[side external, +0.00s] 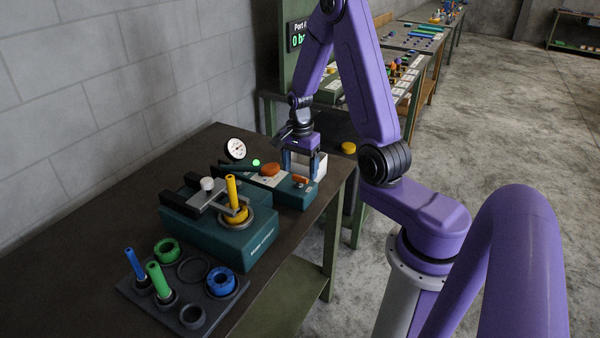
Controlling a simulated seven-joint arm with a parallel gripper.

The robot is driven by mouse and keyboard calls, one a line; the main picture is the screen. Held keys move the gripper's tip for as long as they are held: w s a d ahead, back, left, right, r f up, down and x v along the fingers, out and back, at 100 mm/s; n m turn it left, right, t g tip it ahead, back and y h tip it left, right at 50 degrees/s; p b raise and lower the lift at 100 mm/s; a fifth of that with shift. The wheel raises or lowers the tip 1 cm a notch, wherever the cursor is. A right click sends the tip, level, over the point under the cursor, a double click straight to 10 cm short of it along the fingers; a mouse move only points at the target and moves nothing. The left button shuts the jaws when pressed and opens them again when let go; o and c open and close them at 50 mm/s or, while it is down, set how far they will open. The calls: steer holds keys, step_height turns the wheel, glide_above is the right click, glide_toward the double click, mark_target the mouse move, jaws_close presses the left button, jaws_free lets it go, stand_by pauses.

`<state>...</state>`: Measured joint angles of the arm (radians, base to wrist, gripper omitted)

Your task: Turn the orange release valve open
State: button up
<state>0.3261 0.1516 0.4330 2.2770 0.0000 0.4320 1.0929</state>
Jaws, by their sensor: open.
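A small orange handle (300,180) sits on the right end of a low teal unit (292,196) near the table's right edge. A larger rounded orange part (270,170) is just left of it, at the end of a dark green bar. I cannot tell for sure which orange part is the release valve. My gripper (301,172) points down over the right end of the unit. Its jaws are open, with a finger on either side above the small orange handle. Whether they touch it is unclear.
A teal press block (220,235) holds a yellow rod in a yellow ring. A dial gauge (235,149) stands behind it, with a green light nearby. A dark tray (155,301) with blue and green parts lies in front. The table's left side is bare.

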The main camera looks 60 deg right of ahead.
mark_target(300, 180)
steer(key=shift+f, duration=1.1)
steer(key=c, duration=1.1)
steer(key=shift+o, duration=0.3)
